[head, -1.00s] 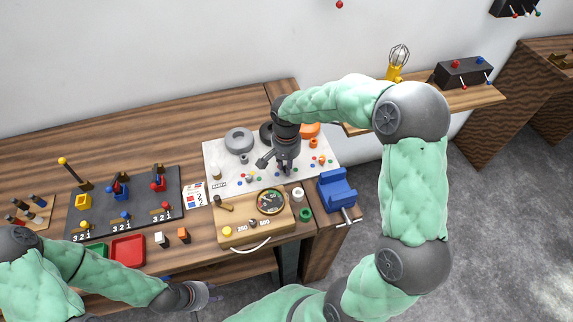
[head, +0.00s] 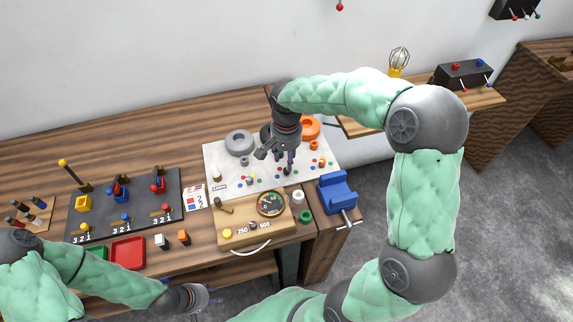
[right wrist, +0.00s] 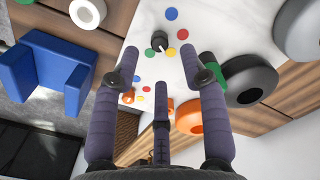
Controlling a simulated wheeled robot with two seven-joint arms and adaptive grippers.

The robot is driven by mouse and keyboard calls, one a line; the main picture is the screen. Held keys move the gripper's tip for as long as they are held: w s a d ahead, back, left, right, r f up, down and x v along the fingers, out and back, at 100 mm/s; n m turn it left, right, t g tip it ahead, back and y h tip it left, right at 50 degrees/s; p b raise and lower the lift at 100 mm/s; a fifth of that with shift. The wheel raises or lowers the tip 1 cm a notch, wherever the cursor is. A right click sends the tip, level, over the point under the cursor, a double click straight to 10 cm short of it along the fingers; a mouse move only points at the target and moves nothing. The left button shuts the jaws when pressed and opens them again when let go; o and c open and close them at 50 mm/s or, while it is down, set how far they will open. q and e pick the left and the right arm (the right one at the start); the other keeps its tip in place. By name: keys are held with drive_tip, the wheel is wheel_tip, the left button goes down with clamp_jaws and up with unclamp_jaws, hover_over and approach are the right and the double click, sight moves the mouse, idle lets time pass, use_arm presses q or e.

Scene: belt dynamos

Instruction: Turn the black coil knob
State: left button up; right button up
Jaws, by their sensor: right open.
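The black coil knob (right wrist: 159,41) shows in the right wrist view as a small black knob with a light pointer, ringed by coloured dots on the white board (right wrist: 200,12). It lies beyond my open right gripper (right wrist: 163,76), between the lines of the two outer fingers and apart from them. In the head view my right gripper (head: 276,160) hangs over the board and is empty; it largely hides the knob's surroundings. The black coil (right wrist: 250,85) lies right of the fingers in the right wrist view. My left gripper (head: 203,298) is low at the table's front; its jaws are unclear.
A grey coil (head: 239,142) and an orange coil (head: 309,127) flank the black one. A blue vise (head: 337,192) stands right of the board. A wooden meter box (head: 237,222) is in front. A dark lever panel (head: 142,203) lies left.

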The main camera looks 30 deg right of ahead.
wheel_tip(320, 180, up, 7)
idle(0.3)
drive_tip(key=shift+f, duration=0.1)
idle(0.4)
